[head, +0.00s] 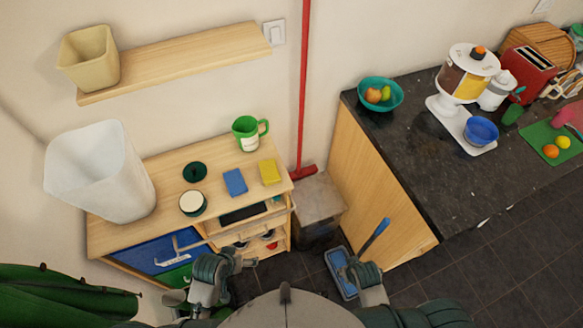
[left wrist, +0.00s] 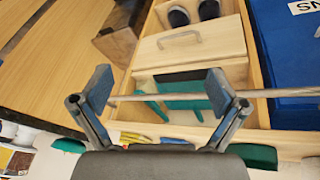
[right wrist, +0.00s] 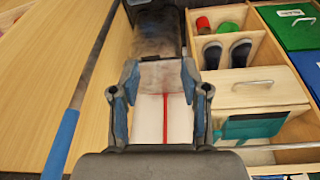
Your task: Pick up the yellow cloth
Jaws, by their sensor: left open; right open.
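The yellow cloth (head: 270,171) lies folded on the right part of the wooden cabinet top (head: 160,240) in the head view, beside a blue cloth (head: 235,182). A partly hidden yellow strip at the cabinet edge in the left wrist view looks like the yellow cloth (left wrist: 135,138). My left gripper (head: 234,264) is in front of the cabinet; it shows open and empty in the left wrist view (left wrist: 160,87). My right gripper (head: 362,272) is farther right, by the counter's side; it is open and empty in the right wrist view (right wrist: 160,82). Both are apart from the cloth.
A red pole (head: 303,80) stands behind. A worn bin (head: 318,199) and a blue dustpan (head: 342,272) occupy the gap beside the counter.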

